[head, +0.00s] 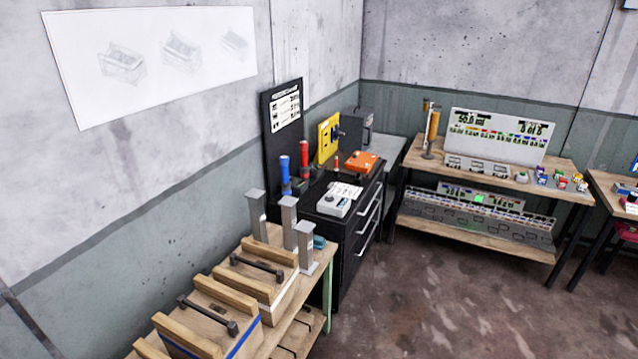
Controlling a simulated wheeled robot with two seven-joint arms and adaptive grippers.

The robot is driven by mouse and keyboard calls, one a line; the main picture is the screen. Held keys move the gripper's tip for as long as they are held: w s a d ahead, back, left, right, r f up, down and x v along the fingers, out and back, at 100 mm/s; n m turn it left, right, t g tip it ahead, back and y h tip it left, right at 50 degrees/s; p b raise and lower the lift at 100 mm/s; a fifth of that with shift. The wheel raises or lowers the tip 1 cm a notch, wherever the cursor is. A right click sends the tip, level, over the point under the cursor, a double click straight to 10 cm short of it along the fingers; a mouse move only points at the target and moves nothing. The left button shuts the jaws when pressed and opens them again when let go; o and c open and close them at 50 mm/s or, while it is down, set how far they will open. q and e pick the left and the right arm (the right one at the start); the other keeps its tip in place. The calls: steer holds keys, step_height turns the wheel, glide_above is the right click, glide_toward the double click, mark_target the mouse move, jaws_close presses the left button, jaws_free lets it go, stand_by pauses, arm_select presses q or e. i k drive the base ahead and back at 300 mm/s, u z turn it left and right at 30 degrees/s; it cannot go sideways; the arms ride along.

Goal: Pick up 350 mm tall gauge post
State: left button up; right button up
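Three grey square posts with wider caps stand upright at the far end of the wooden bench on the left: a rear left post (257,215), a middle post (289,220) and a front right post (305,245). They look like gauge posts. No height marks are readable, so I cannot tell which is the 350 mm one. The lower part of the middle post is partly hidden by the front right post. Neither of my grippers is in view.
Wooden blocks with dark bar handles (207,315) fill the near bench. A black drawer cabinet (346,258) with tools stands behind the posts. A two-level wooden shelf table (560,186) is at the back right. The floor (440,310) in the middle is clear.

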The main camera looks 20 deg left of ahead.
mark_target(255, 197)
steer(key=i, duration=2.8)
steer(key=u, duration=2.2)
